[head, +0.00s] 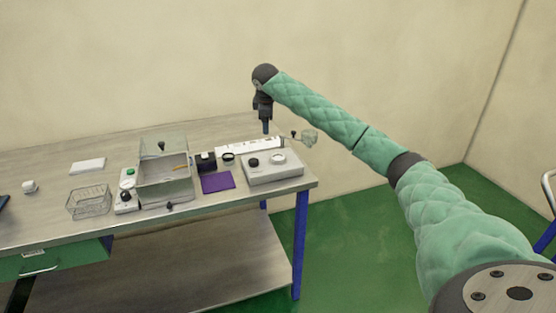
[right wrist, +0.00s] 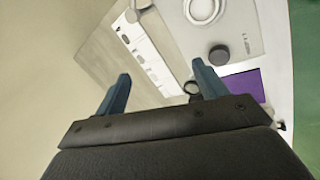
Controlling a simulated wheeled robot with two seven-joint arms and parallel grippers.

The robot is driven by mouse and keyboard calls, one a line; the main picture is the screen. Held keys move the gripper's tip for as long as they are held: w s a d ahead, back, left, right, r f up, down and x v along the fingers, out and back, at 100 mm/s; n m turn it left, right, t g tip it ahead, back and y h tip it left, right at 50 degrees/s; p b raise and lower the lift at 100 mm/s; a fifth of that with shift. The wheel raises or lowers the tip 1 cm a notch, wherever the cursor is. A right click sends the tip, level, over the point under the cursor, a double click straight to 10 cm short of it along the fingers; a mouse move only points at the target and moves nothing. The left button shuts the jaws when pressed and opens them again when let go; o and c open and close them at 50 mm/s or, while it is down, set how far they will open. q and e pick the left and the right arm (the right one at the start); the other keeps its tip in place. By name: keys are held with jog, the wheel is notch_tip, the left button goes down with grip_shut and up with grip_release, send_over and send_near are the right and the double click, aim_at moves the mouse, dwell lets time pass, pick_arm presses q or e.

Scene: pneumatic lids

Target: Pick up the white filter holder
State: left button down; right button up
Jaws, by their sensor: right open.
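No part is plainly marked as the white filter holder; I cannot tell which white piece it is. A white ring (head: 279,158) lies on the light grey box at the right of the table; it shows at the top of the right wrist view (right wrist: 203,9). A long white slotted strip (head: 240,146) lies behind that box, and it also shows in the right wrist view (right wrist: 153,58). My right gripper (head: 265,127) points down above the strip's area; in the right wrist view its two blue fingers (right wrist: 160,90) are apart with nothing between them. My left gripper is out of view.
The grey box (head: 262,177) has a black knob (right wrist: 219,54). A purple mat (head: 217,182), a black ring (head: 228,157), a lidded chamber (head: 163,187) and a wire basket (head: 90,203) stand left of it. A glass piece (head: 309,138) shows near the right edge.

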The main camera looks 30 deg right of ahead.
aim_at(278, 158)
jog(key=s+f+n+g, duration=0.1)
jog(key=n, duration=0.2)
jog(key=s+d+f+n+g+y, duration=0.1)
jog(key=s+f+n, duration=0.1)
jog(key=n, duration=0.1)
jog(key=s+f+n+g+y, duration=0.1)
jog(key=f+n+g, duration=0.1)
jog(key=shift+s+d+f+n, duration=0.15)
jog(key=shift+d+f+n, duration=0.15)
jog(key=shift+n, duration=0.1)
jog(key=shift+f+p, duration=0.5)
jog(key=shift+f, duration=0.65)
jog(key=f+p, duration=0.1)
jog(key=f, duration=0.1)
jog(key=f+p, duration=0.1)
jog(key=f, duration=0.1)
jog(key=shift+s+d, duration=0.1)
jog(key=shift+d, duration=0.1)
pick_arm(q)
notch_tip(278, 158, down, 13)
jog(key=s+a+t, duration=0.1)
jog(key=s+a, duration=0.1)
pick_arm(e)
jog(key=shift+f, duration=0.6)
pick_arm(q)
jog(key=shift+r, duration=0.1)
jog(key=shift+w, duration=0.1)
pick_arm(e)
jog(key=c, duration=1)
